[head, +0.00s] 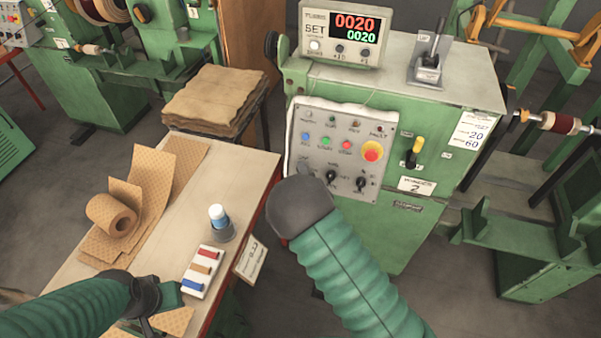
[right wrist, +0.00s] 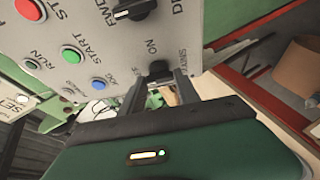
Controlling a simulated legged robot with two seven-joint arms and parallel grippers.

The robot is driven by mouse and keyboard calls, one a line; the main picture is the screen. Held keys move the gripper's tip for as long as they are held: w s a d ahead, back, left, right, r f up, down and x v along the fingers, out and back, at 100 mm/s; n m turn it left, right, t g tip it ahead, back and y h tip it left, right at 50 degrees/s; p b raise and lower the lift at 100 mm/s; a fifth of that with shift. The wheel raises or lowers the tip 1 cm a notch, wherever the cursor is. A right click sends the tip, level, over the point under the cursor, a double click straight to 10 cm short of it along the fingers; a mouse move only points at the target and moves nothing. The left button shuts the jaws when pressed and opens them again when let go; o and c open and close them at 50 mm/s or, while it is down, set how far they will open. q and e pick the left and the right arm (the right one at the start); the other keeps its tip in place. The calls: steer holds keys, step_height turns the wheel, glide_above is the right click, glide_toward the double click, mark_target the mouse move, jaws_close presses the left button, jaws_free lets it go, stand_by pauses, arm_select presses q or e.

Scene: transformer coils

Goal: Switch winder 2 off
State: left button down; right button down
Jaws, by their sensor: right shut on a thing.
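Winder 2 is a green cabinet (head: 390,240) with a "WINDER 2" plate (head: 416,186). Its grey control panel (head: 312,118) also shows in the right wrist view (right wrist: 205,40). A small black mains knob (right wrist: 158,69) sits at the panel's edge, with "ON" beside it and a partly hidden mark on the other side. My right gripper (right wrist: 162,82) is shut on this knob, one finger on each side. In the head view my right arm hides its fingers. Which way the knob points is unclear. My left gripper (head: 172,300) is low over the bench; its jaw opening is unclear.
The display (head: 345,30) on top reads 0020 twice. Nearby are a red emergency button (head: 372,151), other knobs (head: 361,183) and a yellow-handled switch (head: 415,150). The bench (head: 235,165) at left holds a paper roll (head: 110,214), a glue pot (head: 219,222) and a small tray (head: 212,256).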

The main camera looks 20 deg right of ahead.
steer(key=shift+n, duration=0.3)
steer(key=c, duration=1.2)
jaws_free()
steer(key=o, duration=0.3)
steer(key=shift+w+a+f, duration=0.1)
steer(key=shift+w, duration=0.1)
steer(key=shift+s, duration=0.1)
